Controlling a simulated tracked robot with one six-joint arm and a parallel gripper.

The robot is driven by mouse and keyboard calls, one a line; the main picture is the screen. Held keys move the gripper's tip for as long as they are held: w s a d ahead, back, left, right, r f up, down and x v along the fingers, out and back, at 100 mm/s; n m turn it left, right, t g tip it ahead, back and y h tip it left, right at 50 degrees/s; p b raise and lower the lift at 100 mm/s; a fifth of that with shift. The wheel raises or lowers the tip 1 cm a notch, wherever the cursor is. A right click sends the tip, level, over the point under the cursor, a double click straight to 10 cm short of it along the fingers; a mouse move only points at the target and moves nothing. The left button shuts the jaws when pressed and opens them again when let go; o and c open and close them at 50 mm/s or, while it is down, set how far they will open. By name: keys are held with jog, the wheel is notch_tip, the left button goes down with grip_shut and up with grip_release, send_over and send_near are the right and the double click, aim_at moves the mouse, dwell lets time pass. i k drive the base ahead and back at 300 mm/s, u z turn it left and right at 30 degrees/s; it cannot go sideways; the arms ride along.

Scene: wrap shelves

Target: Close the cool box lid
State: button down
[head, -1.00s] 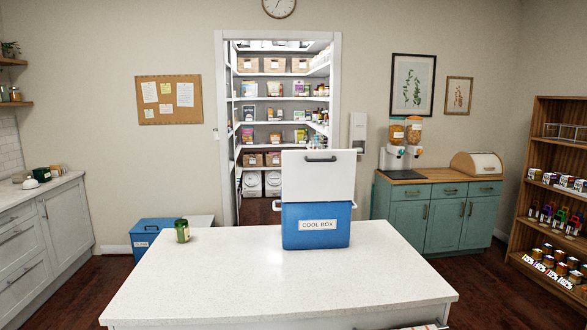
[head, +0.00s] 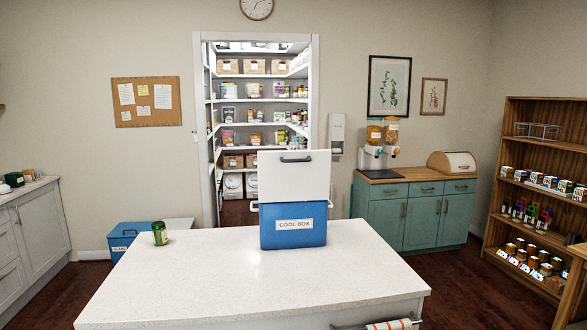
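The blue cool box (head: 292,239) stands on the white-topped island near its far edge, with a "COOL BOX" label on its front. Its white lid (head: 306,180) is open and stands upright above the box, with a dark handle (head: 296,159) near its top edge. The inside of the box is hidden from this view. My gripper is not in view.
A green jar (head: 160,233) stands on the island top (head: 240,292), left of the cool box. Another blue box (head: 125,238) is on the floor behind the island. A towel hangs on a rail (head: 390,324) at the island's near side. Dark floor is free on the right.

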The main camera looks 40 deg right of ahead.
aim_at(292, 175)
jog(key=z, duration=0.1)
jog(key=i, duration=1)
jog(key=u, duration=0.1)
